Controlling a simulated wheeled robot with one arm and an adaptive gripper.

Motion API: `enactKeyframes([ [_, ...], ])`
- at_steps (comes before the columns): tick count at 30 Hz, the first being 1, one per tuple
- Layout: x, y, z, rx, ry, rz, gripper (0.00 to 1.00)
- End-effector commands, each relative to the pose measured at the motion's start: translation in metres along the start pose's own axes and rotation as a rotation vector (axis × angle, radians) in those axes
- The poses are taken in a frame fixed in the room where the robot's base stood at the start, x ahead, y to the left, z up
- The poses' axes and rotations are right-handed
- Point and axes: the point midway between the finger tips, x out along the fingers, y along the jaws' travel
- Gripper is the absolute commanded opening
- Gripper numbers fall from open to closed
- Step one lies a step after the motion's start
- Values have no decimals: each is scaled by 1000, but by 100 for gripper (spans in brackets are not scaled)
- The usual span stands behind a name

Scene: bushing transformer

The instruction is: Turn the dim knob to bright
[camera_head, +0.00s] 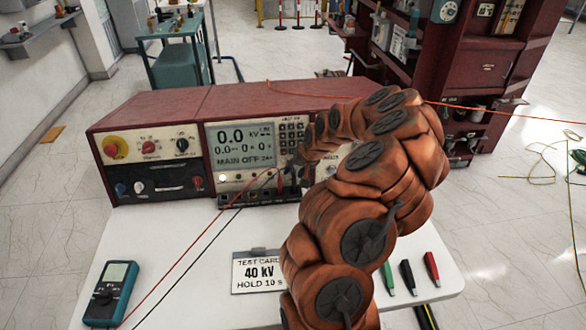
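The red test console (150,115) stands at the back of the white table. Its left panel has a red knob (148,147), a black knob (182,145) and a red button on a yellow surround (114,148). The small labels are too blurred to tell which control is the dim knob. The display (243,146) reads 0.0 kV and "MAIN OFF". My orange arm arches over the table and hides much of the console's right panel. My gripper (297,172) points down at the console front, just right of the display; its fingers are small and dark, and contact is unclear.
A test card (259,273) reading 40 kV, a blue handheld meter (111,294) and green, black and red clips (407,277) lie on the white table (190,290). Red and black leads cross the left side.

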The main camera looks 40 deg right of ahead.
Motion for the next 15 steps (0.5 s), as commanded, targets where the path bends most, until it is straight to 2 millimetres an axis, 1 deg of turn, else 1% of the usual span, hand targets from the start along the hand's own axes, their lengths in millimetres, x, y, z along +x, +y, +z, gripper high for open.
enactKeyframes([
  [6,0,2,0,3,2,1,38],
  [15,0,2,0,2,1,1,6],
])
